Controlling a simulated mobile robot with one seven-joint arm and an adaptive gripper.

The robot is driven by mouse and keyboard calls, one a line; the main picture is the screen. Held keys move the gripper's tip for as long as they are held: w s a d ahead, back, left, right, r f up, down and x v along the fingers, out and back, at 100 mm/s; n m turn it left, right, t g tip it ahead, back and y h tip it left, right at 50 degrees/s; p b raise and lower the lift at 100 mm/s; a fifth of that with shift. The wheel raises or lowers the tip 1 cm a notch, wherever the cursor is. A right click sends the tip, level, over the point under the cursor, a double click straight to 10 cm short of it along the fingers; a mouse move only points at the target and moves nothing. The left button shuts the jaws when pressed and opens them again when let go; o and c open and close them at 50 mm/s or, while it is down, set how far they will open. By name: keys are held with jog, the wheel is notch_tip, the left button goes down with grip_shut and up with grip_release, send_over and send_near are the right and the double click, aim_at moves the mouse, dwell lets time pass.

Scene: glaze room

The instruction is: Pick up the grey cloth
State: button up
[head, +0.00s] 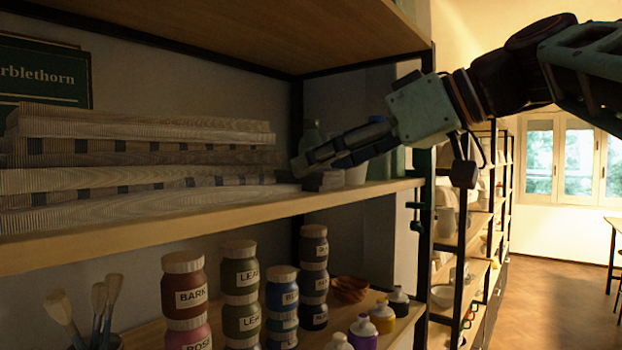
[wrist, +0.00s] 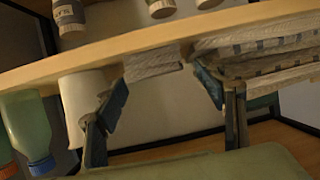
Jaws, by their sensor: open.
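A small grey cloth (wrist: 155,66), folded, lies on the shelf by its front edge. In the wrist view it shows just beyond and between the fingertips of my gripper (wrist: 163,86). The fingers are apart with nothing held between them. In the head view my gripper (head: 302,165) reaches in over the upper shelf from the right. A grey patch just past its tips, probably the cloth (head: 322,182), is partly covered by the fingers. I cannot tell from these views whether the fingers touch it.
A stack of striped, folded textiles (head: 130,160) fills the shelf on the left, close to one finger. A pale cylinder (wrist: 82,105) stands close to the other finger, with green bottles (wrist: 28,130) beyond. Labelled jars (head: 184,290) stand below. A shelf board (head: 230,30) hangs above.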

jog(key=x, duration=0.4)
jog(key=shift+d, duration=0.1)
jog(key=c, duration=1.2)
